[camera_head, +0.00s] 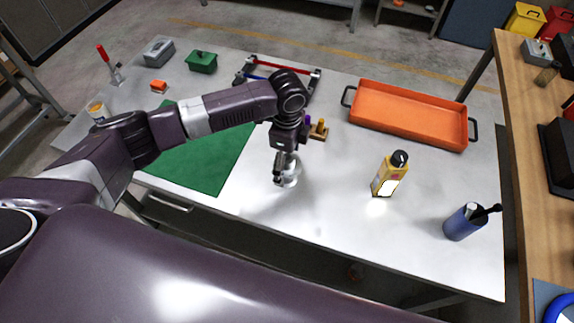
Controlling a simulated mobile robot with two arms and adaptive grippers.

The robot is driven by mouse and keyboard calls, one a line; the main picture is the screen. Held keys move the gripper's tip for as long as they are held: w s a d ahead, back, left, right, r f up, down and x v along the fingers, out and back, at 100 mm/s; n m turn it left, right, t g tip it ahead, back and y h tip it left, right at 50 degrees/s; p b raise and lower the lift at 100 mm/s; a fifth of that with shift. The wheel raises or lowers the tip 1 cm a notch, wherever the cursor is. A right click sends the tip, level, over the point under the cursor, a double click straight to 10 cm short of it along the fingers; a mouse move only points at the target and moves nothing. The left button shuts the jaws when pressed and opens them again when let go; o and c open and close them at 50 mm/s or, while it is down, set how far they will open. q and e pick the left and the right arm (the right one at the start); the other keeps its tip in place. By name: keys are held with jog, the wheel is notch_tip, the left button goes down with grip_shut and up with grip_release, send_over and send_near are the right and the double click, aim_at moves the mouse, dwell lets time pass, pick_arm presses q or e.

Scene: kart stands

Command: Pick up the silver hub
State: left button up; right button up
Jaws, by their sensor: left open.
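The silver hub (291,176) is a small shiny piece standing on the metal table near the middle, just right of the green mat. My left gripper (281,177) points down right at the hub and partly hides it. Its fingers are open and overlap the hub's left side in the picture. I cannot tell whether they touch it. My right gripper does not show.
A green mat (205,160) lies left of the hub. An orange tray (410,113) stands at the back right. A wooden block with pegs (318,132) is behind the gripper.

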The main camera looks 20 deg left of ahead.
pick_arm(q)
jog(key=shift+f+p, duration=0.3)
jog(key=shift+f, duration=1.3)
jog(key=shift+c, duration=0.5)
jog(key=c, duration=1.6)
